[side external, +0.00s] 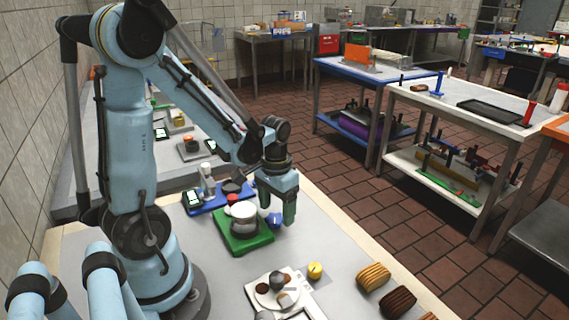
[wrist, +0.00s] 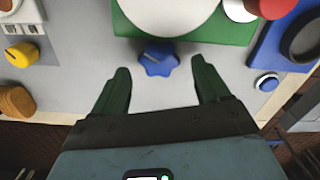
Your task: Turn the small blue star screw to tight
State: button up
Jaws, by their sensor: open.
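The blue star screw (wrist: 158,60) is a lobed blue knob at the edge of the green base (wrist: 240,35) in the wrist view. A pale line marks its top. It also shows in the side view (side external: 274,219), just left of my gripper (side external: 289,220). In the wrist view my gripper (wrist: 162,82) has its two dark green fingers spread wide, with nothing between them. The screw lies just beyond the fingertips, roughly centred between them. The green base carries a round white-topped device (side external: 244,218).

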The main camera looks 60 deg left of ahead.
jog(key=shift+f, duration=0.55)
jog(key=c, duration=1)
jog(key=shift+c, duration=0.2)
jog(key=m, duration=0.3)
jog(key=shift+d+m, duration=0.1)
jog(key=shift+m, duration=0.2)
jog(key=shift+d+m, duration=0.1)
jog(key=shift+m, duration=1.8)
